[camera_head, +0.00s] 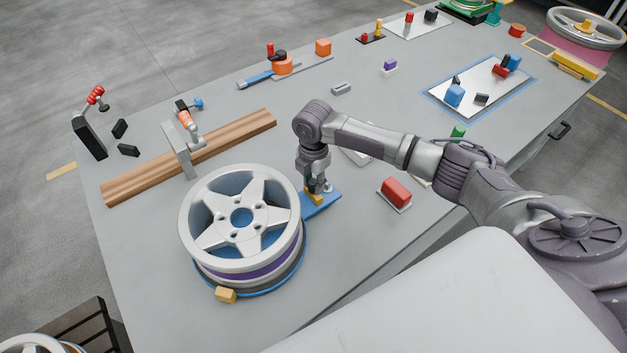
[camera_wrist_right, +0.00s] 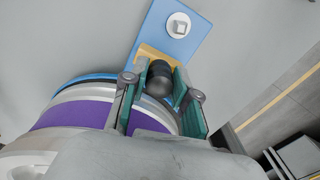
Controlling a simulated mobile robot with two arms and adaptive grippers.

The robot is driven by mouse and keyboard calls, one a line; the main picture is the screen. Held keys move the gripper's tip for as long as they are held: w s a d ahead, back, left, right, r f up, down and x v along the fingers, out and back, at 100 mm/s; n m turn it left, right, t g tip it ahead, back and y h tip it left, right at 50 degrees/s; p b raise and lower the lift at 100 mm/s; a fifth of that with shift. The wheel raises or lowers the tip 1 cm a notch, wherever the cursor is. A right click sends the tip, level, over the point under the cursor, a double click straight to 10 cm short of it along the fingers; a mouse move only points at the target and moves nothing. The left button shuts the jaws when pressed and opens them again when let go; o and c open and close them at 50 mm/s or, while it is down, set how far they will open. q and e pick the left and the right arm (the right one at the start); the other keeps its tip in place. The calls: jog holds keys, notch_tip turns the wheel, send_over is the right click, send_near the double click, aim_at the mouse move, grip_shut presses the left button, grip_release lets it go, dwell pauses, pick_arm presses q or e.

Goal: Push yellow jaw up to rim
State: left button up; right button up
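The yellow jaw (camera_wrist_right: 158,54) is beside the wheel's rim, on the blue plate (camera_head: 321,203). In the head view, part of the yellow jaw (camera_head: 313,198) shows below my right gripper (camera_head: 318,187). The wheel (camera_head: 240,217) has silver spokes and a purple band. In the wrist view, the purple band (camera_wrist_right: 78,115) lies left of my right gripper (camera_wrist_right: 160,82). Its green-padded fingers stand on either side of a black knob (camera_wrist_right: 160,76) at the jaw. Whether both pads press on the knob is unclear, as is any gap between jaw and rim. My left gripper is out of view.
Another yellow block (camera_head: 226,295) sits at the wheel's near edge. A wooden beam (camera_head: 235,136) with a clamp lies behind the wheel. A red block (camera_head: 396,191) on a small plate stands to the right. The tabletop left of the wheel is clear.

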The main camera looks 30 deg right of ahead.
grip_shut()
jog(key=shift+s+a+r+p, duration=0.1)
jog(key=shift+s+a+p, duration=0.1)
jog(key=shift+a+p, duration=0.8)
jog(key=shift+a+b, duration=0.3)
jog(key=shift+a, duration=0.15)
jog(key=o, duration=0.8)
grip_release()
jog(key=shift+d, duration=0.2)
jog(key=shift+a, duration=0.1)
notch_tip(320, 180, up, 12)
jog(key=shift+f, duration=0.1)
